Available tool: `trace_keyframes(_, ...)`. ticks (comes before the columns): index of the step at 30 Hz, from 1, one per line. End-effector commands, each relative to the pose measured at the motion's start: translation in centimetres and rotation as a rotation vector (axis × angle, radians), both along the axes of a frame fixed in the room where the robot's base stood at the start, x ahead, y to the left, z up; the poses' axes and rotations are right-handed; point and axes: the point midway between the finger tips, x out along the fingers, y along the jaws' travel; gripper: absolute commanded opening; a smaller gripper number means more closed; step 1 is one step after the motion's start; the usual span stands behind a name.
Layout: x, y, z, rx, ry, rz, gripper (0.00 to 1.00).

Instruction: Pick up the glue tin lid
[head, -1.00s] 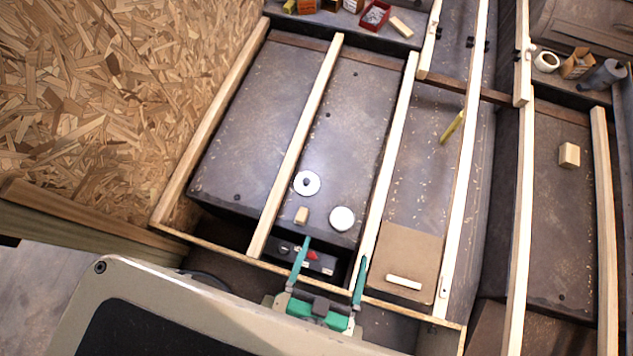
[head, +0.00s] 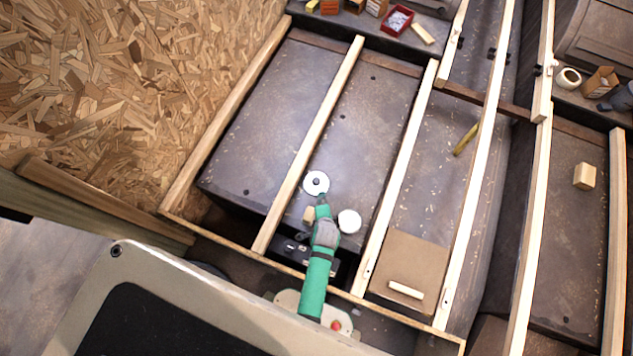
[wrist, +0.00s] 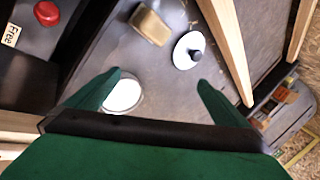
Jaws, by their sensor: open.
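Wooden battens (head: 312,140) rise along both sides of this panel. A red object (wrist: 47,12) and a card marked "Free" (wrist: 11,35) lie in a dark recess. The panel beyond the lid is clear.

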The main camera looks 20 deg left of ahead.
Motion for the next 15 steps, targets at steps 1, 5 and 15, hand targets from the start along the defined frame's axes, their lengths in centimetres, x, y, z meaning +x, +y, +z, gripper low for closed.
trace_keyframes(1, 1.6, 0.7, -0.5, 0.02, 0.038, -0.028, 1.0)
trace_keyframes(5, 4.6, 2.2, -1.7, 0.068, 0.161, -0.117, 1.0)
trace_keyframes(15, 11.2, 5.6, -1.1, 0.113, 0.442, -0.36, 1.0)
